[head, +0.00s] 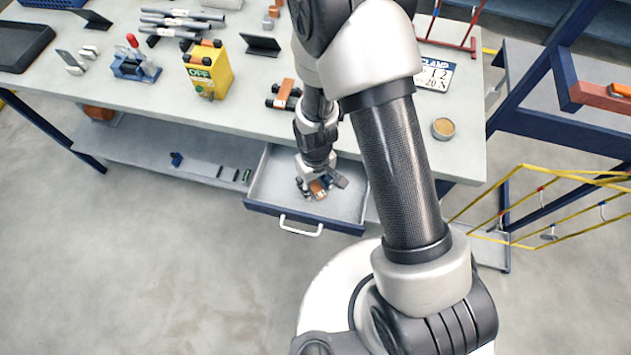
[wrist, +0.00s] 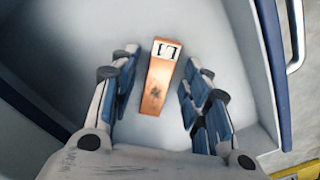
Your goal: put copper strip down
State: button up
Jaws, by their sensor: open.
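The copper strip (wrist: 158,86) lies on the floor of the open drawer in the wrist view, with a white label marked "L1" at its far end. My gripper (wrist: 160,92) is open around it, one finger on each side, with visible gaps between the strip and the fingers. In the head view my gripper (head: 321,185) reaches down into the drawer (head: 345,203), and the strip (head: 318,187) shows as a small copper patch between the fingers, partly hidden by them.
The drawer's blue front with a white handle (head: 301,226) faces me under the bench (head: 230,120). On the bench are a yellow "OFF" box (head: 208,72), a dark clamp-like part with copper (head: 285,94), and a small round tin (head: 443,128). A yellow wire rack (head: 560,205) stands at right.

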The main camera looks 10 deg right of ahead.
jog(key=shift+r, duration=0.1)
notch_tip(320, 180, up, 12)
jog(key=p, duration=0.4)
jog(key=shift+r+p, duration=0.15)
jog(key=shift+p, duration=0.25)
notch_tip(320, 180, up, 7)
jog(key=t, duration=0.1)
send_over(315, 187)
jog(key=d, duration=0.2)
jog(key=s+d+r+m+t, duration=0.15)
jog(key=d+r, duration=0.25)
jog(key=r, duration=0.8)
jog(key=s+d+r+m+t, duration=0.2)
jog(key=s+d+r+m, duration=0.1)
jog(key=s+r, duration=0.7)
jog(key=shift+s+d, duration=0.55)
jog(key=shift+s, duration=0.4)
jog(key=shift+m, duration=0.25)
